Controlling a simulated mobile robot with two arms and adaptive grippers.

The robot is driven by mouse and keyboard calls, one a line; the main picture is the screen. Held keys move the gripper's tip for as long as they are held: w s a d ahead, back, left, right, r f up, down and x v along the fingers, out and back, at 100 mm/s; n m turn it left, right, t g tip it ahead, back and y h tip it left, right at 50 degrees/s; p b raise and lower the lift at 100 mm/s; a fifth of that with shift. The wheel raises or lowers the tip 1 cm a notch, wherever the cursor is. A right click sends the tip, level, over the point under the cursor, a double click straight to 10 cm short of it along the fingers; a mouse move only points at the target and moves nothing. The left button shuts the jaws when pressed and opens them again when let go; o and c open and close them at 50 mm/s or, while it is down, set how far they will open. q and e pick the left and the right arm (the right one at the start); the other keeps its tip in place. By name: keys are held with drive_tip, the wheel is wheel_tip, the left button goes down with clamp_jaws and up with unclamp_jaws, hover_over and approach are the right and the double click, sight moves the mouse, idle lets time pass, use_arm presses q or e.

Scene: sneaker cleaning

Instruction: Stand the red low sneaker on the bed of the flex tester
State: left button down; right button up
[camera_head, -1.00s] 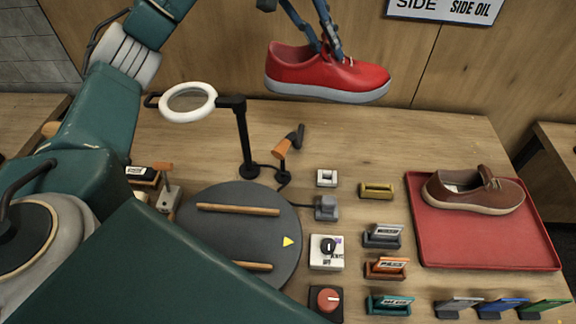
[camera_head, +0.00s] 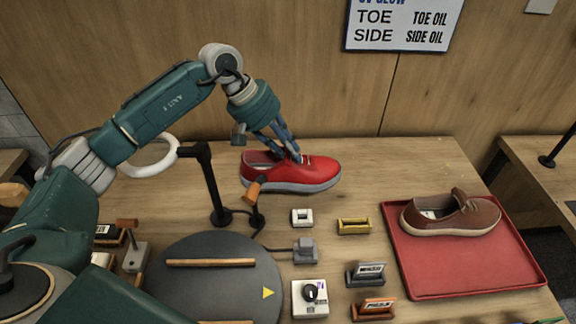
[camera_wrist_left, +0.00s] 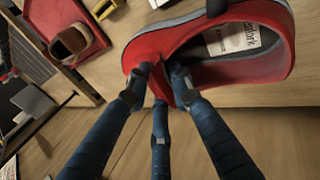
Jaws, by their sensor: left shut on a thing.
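The red low sneaker (camera_head: 318,172), with a pale grey sole, is upright over the back part of the table, toe to the right. My left gripper (camera_head: 290,155) is shut on its upper, near the tongue and the opening. I cannot tell whether the sole touches the table. In the left wrist view, the fingers (camera_wrist_left: 165,82) pinch the red sneaker's upper (camera_wrist_left: 157,45), and a white label shows inside the shoe. I cannot identify a flex tester with certainty in these views. My right gripper is not in view.
A dark round platform (camera_head: 210,288) with wooden bars lies front left of the sneaker. A ring lamp (camera_head: 152,157) on a black post and an orange-headed tool (camera_head: 255,188) stand close by. A brown shoe (camera_head: 455,217) sits on a red tray (camera_head: 478,277) at right. Small holders and switches fill the middle.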

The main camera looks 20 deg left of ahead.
sight(289, 168)
use_arm(q)
drive_tip(key=shift+w+f+p, duration=0.1)
drive_tip(key=shift+f+p, duration=0.55)
drive_tip(key=shift+f, duration=2.65)
drive_tip(key=c, duration=1.5)
unclamp_jaws()
drive_tip(key=shift+r, duration=0.1)
